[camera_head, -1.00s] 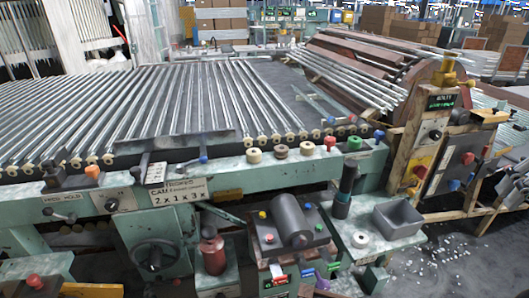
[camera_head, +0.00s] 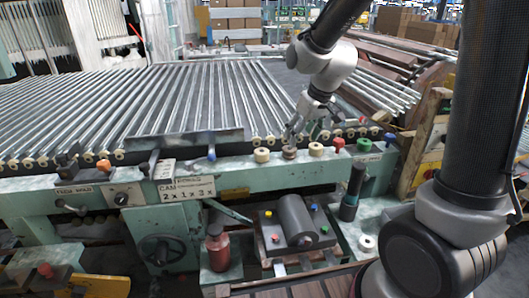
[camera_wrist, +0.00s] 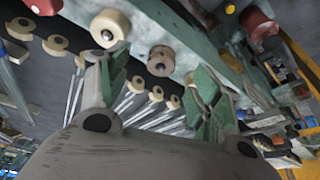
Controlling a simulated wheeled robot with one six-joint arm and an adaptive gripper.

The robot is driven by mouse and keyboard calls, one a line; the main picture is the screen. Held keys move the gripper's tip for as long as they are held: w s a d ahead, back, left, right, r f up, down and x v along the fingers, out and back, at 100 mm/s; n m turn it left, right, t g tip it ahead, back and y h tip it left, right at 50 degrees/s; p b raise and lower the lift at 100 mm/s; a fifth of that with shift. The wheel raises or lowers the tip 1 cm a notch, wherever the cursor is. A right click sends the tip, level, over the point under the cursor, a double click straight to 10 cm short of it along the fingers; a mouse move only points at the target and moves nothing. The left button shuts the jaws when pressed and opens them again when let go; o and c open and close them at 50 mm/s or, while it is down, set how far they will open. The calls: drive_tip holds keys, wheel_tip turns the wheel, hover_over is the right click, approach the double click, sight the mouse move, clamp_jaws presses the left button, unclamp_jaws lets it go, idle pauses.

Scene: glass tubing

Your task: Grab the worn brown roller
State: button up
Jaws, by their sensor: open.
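The worn brown roller (camera_head: 289,153) is a short round piece on the front rail of the green machine, in a row between two cream rollers. In the wrist view the brown roller (camera_wrist: 161,61) shows in the gap between my fingertips, beyond them. My gripper (camera_head: 298,128) is above and just behind the roller in the head view. Its two green-padded fingers (camera_wrist: 158,72) are spread apart with nothing held. I cannot tell how far the tips are from the roller.
A cream roller (camera_head: 262,155) sits left of the brown one and another cream roller (camera_head: 316,149) sits right. A red knob (camera_head: 338,144) and a green knob (camera_head: 364,145) follow. Glass tubes (camera_head: 205,100) lie behind the rail.

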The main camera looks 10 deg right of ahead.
sight(291, 149)
drive_tip(key=shift+t, duration=0.3)
drive_tip(key=x, duration=0.5)
drive_tip(key=a+x, duration=0.1)
drive_tip(key=x, duration=0.1)
drive_tip(key=shift+w+f, duration=0.25)
drive_tip(key=shift+w, duration=0.05)
drive_tip(key=c, duration=1)
